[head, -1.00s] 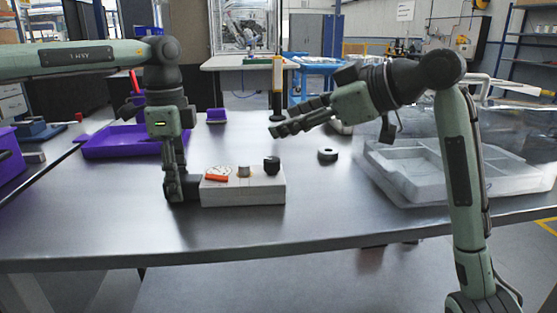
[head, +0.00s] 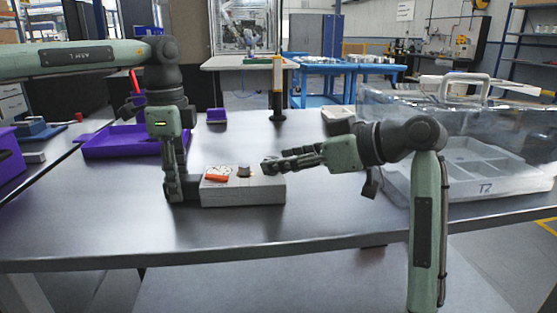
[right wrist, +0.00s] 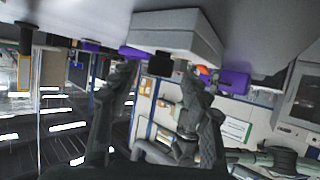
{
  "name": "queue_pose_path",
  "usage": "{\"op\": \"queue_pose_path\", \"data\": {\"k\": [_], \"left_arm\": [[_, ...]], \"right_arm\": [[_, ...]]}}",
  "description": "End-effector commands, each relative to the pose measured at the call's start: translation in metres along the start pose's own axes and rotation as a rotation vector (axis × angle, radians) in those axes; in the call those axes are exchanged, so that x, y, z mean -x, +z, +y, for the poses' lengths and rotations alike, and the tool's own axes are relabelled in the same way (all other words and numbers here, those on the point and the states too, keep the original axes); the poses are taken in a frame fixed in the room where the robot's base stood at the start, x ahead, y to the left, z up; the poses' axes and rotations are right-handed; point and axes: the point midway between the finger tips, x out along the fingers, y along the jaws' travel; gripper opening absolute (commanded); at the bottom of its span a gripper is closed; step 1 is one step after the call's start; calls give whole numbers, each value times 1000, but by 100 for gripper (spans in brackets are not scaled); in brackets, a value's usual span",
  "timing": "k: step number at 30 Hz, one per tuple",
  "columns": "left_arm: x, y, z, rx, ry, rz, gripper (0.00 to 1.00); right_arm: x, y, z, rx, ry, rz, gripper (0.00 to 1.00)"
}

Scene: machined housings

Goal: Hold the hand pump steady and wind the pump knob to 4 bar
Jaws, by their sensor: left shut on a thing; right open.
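The hand pump (head: 243,194) is a light grey box on the metal table. Its top carries a round dial (head: 219,171), an orange-red lever (head: 216,178) and a small grey cylinder (head: 244,170). My left gripper (head: 184,190) is shut on the pump's left end. My right gripper (head: 268,165) is open at the pump's right end, its fingers pointing left. In the right wrist view, the black pump knob (right wrist: 160,65) lies between the spread fingers, with no clear contact. In the head view those fingers hide the knob. The dial reading is too small to tell.
A purple tray (head: 125,152) lies behind my left gripper. A clear-lidded compartment case (head: 470,192) stands on the right. A small purple block (head: 216,116) and a yellow-topped black post (head: 278,90) are at the back. The table in front of the pump is clear.

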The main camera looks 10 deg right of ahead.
Motion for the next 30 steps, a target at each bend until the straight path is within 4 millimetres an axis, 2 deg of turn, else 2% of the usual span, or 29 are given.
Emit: {"op": "queue_pose_path", "data": {"k": [6,14,26,30], "left_arm": [[0,0,0,0,-1,0,0],[0,0,0,0,-1,0,0],[0,0,0,1,-1,0,0],[0,0,0,1,-1,0,0]], "right_arm": [[-17,0,0,0,0,1,48],[-18,0,0,1,1,1,48],[-18,0,0,1,1,1,0],[-18,0,0,0,4,0,0]]}}
